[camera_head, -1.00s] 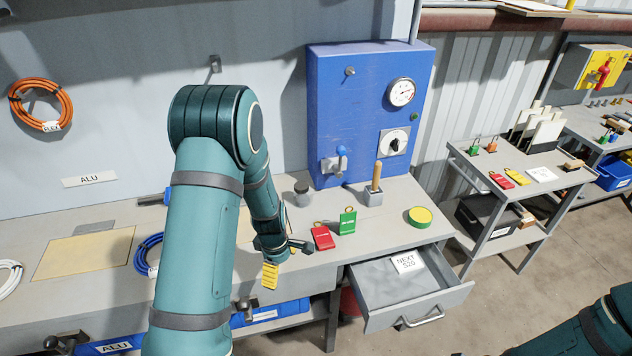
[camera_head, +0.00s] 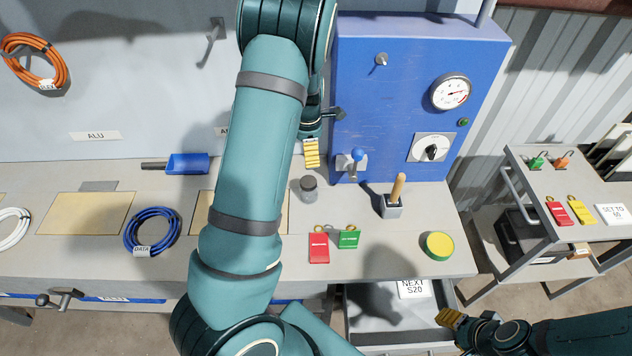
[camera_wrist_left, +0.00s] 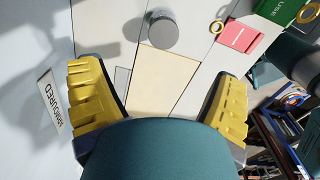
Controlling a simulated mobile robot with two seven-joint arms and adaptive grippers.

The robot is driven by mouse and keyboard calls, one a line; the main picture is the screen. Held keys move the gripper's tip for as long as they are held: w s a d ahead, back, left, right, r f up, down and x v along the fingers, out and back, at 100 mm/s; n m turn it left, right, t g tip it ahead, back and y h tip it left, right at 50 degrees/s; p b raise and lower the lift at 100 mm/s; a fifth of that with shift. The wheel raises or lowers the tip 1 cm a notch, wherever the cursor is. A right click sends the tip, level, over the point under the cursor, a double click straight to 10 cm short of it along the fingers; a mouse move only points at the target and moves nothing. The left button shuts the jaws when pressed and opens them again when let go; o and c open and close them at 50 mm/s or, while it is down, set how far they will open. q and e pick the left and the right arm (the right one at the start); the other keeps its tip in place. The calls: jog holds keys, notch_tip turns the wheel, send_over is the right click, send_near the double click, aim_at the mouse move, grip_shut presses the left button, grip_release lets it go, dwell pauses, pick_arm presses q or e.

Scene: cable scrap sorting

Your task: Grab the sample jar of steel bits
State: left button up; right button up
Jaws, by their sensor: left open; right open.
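A small grey jar with a dark lid (camera_head: 308,187) stands upright on the workbench, below the blue panel's left edge. It also shows at the top of the left wrist view (camera_wrist_left: 162,30); its contents cannot be made out. My left gripper (camera_head: 312,153) is above and behind the jar in the head view, apart from it. In the left wrist view its yellow fingers (camera_wrist_left: 158,90) are spread wide with nothing between them. My right gripper (camera_head: 450,318) is open at the lower right, near the open drawer, away from the jar.
A red tag (camera_head: 319,248) and a green tag (camera_head: 348,239) lie in front of the jar. A wooden-handled tool in a grey block (camera_head: 392,207) and a yellow-green disc (camera_head: 437,245) are to the right. The blue panel (camera_head: 410,80) with levers rises behind.

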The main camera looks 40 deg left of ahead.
aim_at(308, 181)
pick_arm(q)
notch_tip(308, 181, down, 8)
jog(key=shift+s+f+b, duration=0.15)
jog(key=shift+b, duration=0.3)
jog(key=shift+s+f, duration=0.15)
jog(key=shift+f, duration=1.15)
jog(key=shift+s+f, duration=0.1)
jog(key=shift+f, duration=1.2)
jog(key=c, duration=1.4)
jog(key=shift+r, duration=0.15)
